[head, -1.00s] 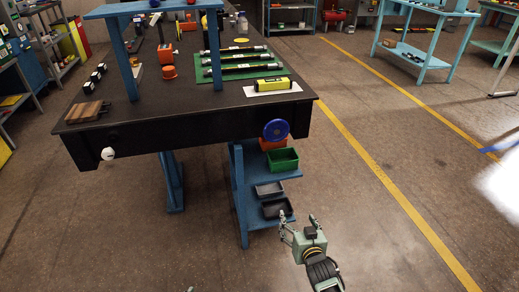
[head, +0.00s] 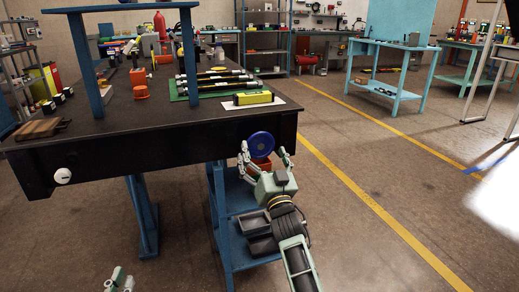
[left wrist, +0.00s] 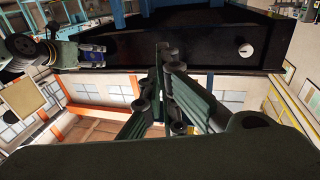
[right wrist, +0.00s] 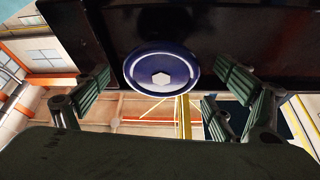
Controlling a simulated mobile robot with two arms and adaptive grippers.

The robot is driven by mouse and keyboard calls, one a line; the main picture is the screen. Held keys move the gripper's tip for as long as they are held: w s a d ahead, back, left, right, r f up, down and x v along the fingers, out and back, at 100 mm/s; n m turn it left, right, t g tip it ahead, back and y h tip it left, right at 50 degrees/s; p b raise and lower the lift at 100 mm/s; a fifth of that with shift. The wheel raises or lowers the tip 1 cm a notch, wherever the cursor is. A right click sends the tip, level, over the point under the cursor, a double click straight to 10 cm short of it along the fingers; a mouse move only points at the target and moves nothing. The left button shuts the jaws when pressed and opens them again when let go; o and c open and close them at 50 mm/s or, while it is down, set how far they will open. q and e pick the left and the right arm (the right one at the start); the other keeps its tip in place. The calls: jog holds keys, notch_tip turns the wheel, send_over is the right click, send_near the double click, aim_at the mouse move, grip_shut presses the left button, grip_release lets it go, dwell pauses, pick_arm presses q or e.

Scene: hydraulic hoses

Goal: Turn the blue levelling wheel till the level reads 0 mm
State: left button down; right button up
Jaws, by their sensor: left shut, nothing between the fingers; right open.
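The blue levelling wheel (head: 262,144) is on the front face of the bench near its right end. In the right wrist view the wheel (right wrist: 162,72) has a pale hexagonal hub and lies between and beyond the open fingers. My right gripper (head: 264,156) is open just in front of the wheel; I see no contact. The yellow level (head: 254,98) lies on a white sheet on the bench top above the wheel; its reading is too small to tell. My left gripper (left wrist: 168,52) is shut and empty, low in front of the bench; its tips show at the head view's bottom edge (head: 120,280).
The black bench top (head: 160,125) has a white knob (head: 62,176) on its front left. The floor to the right is clear.

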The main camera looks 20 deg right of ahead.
aim_at(262, 148)
jog(key=shift+b+x, duration=0.35)
jog(key=shift+x, duration=1.25)
pick_arm(q)
jog(key=r+t, duration=0.1)
jog(key=r, duration=0.2)
jog(key=r+t, duration=0.1)
jog(key=shift+s+d+r+t+h, duration=0.2)
jog(key=shift+s+t+h, duration=0.05)
jog(key=shift+t+h, duration=0.05)
pick_arm(e)
jog(key=shift+c, duration=0.3)
